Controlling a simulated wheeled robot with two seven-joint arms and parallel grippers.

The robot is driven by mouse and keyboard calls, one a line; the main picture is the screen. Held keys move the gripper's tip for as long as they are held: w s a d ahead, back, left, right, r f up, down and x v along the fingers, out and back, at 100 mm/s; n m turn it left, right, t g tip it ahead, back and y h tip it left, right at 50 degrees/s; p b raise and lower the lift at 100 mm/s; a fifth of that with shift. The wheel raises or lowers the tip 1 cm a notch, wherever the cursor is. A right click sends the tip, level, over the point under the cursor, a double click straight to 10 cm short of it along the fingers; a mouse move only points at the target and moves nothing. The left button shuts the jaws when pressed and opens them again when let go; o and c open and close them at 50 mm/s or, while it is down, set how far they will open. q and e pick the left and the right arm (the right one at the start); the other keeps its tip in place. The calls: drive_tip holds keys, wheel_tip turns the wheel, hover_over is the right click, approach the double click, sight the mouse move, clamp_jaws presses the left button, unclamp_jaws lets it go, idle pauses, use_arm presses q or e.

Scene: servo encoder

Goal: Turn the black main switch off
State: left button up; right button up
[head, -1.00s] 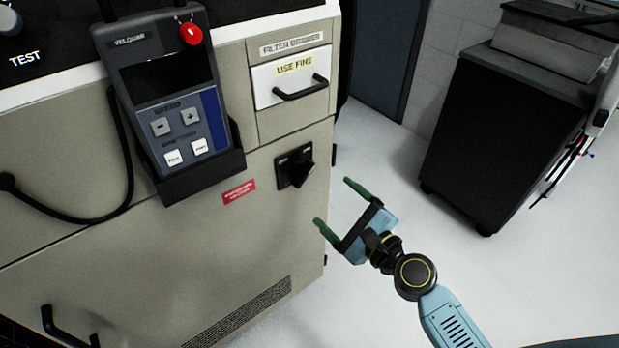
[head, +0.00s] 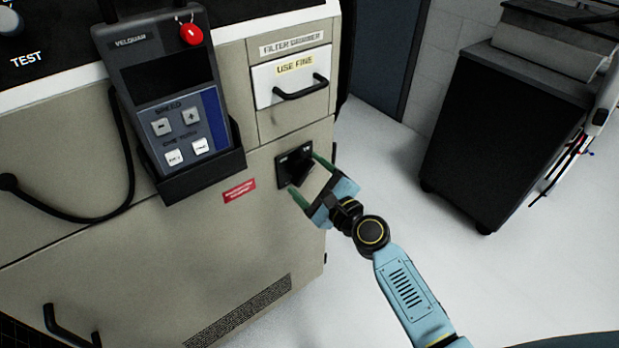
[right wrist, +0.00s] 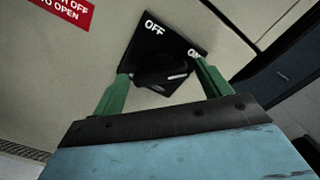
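The black main switch (head: 284,164) is a rotary knob on a square black plate on the beige cabinet front. In the right wrist view its knob (right wrist: 160,70) sits below white OFF and ON labels, and the white mark on the knob lies on the right, on the ON side. My right gripper (head: 304,172) is at the switch with its green fingers apart, one on each side of the knob. In the right wrist view the gripper (right wrist: 161,72) spans the knob; I cannot tell whether the fingers touch it. My left gripper is out of view.
A handheld controller (head: 165,130) with a red button hangs in a holder left of the switch. A drawer handle (head: 300,88) sticks out above the switch. A red label (head: 239,191) is at its lower left. A dark cart (head: 500,130) stands at right, with clear floor between.

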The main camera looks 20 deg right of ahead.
drive_tip(key=c, duration=0.7)
